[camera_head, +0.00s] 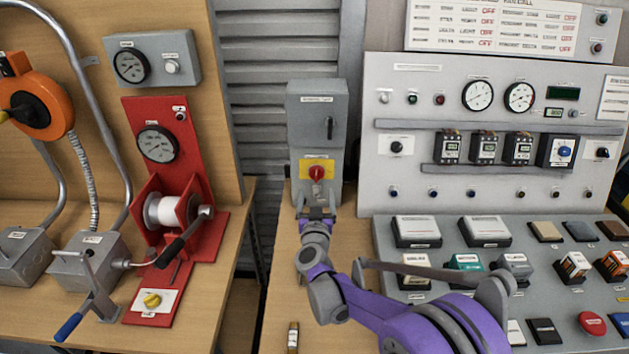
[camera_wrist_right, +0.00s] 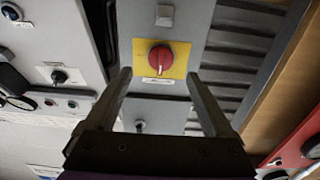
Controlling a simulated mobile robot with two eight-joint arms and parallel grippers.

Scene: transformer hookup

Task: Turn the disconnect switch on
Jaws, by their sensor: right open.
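A grey switch box (camera_head: 303,100) stands upright at the middle, with a small black handle (camera_head: 330,128) on its upper front. Lower on its front is a red rotary knob (camera_head: 317,172) on a yellow plate (camera_head: 304,165). The wrist view shows the red knob (camera_wrist_right: 160,58) and yellow plate (camera_wrist_right: 181,69) beyond my fingertips. My right gripper (camera_head: 317,213) is just below the knob in the head view. In the wrist view my right gripper (camera_wrist_right: 158,78) is open, its fingers apart and empty. My left gripper is not seen.
A grey panel (camera_head: 450,80) with gauges and breakers stands right of the box, above a sloped console (camera_head: 385,235). A red winder (camera_head: 135,125) with a crank is on the left bench. A small brown cylinder (camera_head: 293,338) is on the bench in front.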

